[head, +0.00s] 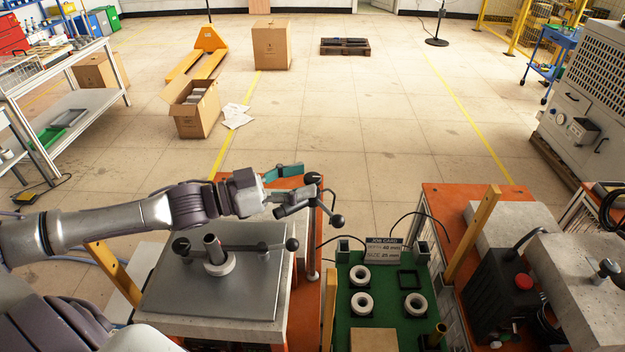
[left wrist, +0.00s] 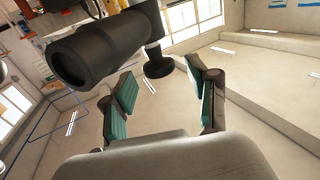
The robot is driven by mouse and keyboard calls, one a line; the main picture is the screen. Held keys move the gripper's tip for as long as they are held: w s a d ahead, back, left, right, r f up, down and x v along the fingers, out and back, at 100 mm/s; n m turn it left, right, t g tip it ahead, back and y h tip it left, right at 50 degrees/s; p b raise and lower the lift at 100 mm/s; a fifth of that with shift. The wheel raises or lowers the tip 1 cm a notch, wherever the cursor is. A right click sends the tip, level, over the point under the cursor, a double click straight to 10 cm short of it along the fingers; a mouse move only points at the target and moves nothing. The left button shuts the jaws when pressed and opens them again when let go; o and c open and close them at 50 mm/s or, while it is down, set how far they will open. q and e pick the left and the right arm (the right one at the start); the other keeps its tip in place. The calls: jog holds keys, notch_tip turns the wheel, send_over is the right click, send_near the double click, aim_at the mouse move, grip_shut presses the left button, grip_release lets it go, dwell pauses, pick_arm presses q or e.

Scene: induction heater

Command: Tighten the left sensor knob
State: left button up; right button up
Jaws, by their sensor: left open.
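My left gripper (head: 302,187) reaches in from the left, above the right edge of the steel-topped heater unit (head: 215,290). Its teal-padded fingers are spread, with nothing clamped between them. A thin dark rod with a black knob (head: 337,220) shows just beyond the fingertips, and a dark rounded end (head: 312,178) is close to them. In the left wrist view, a thick dark cylinder (left wrist: 95,50) and a small black knob (left wrist: 158,66) lie beyond the open fingers (left wrist: 160,80). I cannot tell for certain which knob is the left sensor knob. My right gripper is not in view.
A bar with black end knobs (head: 181,246) lies across the heater top around a short post (head: 213,248). A green tray (head: 385,310) holds several pale rings and a job card (head: 384,251). Orange posts (head: 472,232) stand nearby. Open floor lies behind.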

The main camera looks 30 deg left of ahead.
pick_arm(q)
jog(key=shift+w+d+r, duration=0.15)
jog(key=shift+w+d, duration=0.1)
jog(key=shift+w, duration=0.1)
jog(key=shift+p+x, duration=0.5)
jog(key=shift+x, duration=0.55)
jog(key=c, duration=1.1)
